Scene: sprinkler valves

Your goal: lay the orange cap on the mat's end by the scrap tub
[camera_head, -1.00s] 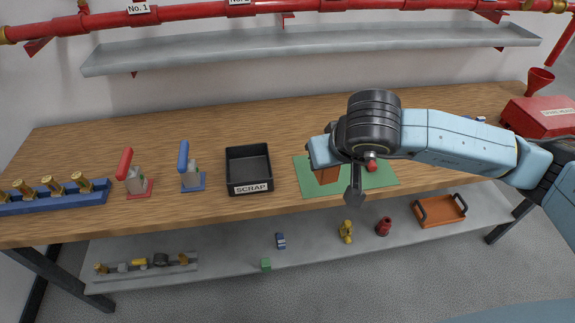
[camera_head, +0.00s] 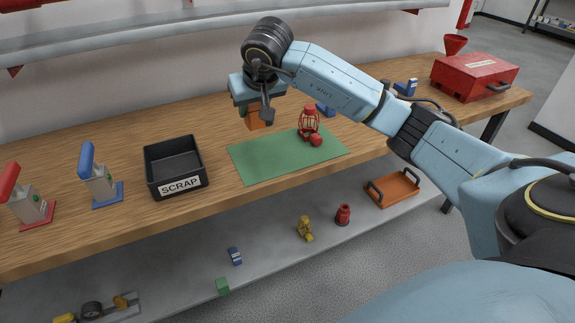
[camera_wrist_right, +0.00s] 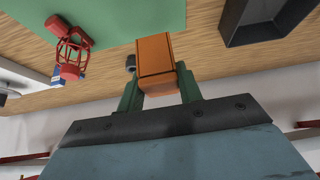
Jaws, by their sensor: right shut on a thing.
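The orange cap (camera_head: 254,122) looks like a small orange block. My right gripper (camera_head: 252,110) is shut on it and holds it at the back of the mat's left part. My left gripper is not in view.
A blue item (camera_head: 325,109) lies behind. Blue (camera_head: 98,180) and red (camera_head: 28,205) stands are left of the tub.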

